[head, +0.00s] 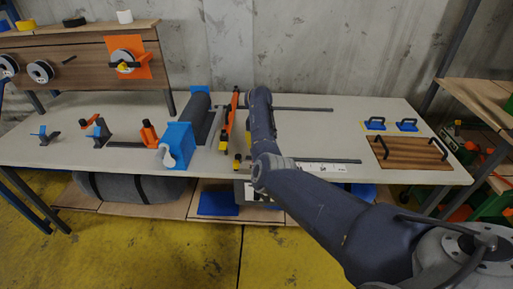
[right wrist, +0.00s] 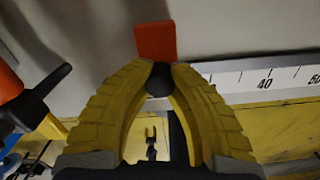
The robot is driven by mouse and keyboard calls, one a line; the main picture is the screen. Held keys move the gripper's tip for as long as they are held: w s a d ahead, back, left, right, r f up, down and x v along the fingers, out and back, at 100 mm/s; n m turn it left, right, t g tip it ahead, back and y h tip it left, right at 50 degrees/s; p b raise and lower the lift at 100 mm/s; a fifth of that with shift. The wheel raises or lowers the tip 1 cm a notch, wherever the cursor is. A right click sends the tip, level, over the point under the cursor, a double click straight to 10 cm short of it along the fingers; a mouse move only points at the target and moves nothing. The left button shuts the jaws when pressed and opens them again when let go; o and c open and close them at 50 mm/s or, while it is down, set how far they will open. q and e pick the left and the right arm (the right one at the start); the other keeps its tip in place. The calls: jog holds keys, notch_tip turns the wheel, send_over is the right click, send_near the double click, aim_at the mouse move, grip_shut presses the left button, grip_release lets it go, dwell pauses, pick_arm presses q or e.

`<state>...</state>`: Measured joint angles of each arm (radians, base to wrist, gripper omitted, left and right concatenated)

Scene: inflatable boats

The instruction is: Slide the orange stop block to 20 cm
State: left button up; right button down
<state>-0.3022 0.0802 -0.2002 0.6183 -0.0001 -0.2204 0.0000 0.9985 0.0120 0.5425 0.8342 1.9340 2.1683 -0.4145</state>
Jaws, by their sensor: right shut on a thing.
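The orange stop block (right wrist: 155,42) stands upright just past my fingertips in the right wrist view. A round black knob (right wrist: 158,82) sits in front of it, between the yellow fingers. My right gripper (right wrist: 160,70) is shut on this knob, which appears to belong to the stop block. A white scale (right wrist: 285,78) runs off to the right, with 40 and 50 readable; the mark at the block is hidden by a finger. In the head view the scale (head: 322,167) lies along the table's front edge, while my right arm hides the gripper and block. My left gripper is not in view.
An orange bar (head: 229,118) with yellow pieces crosses the table left of my arm. A wooden board (head: 409,152) with black handles lies at the right. Dark rails (head: 303,109) lie on the table.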

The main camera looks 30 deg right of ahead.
jog(key=c, duration=1.1)
grip_release()
notch_tip(320, 180, up, 12)
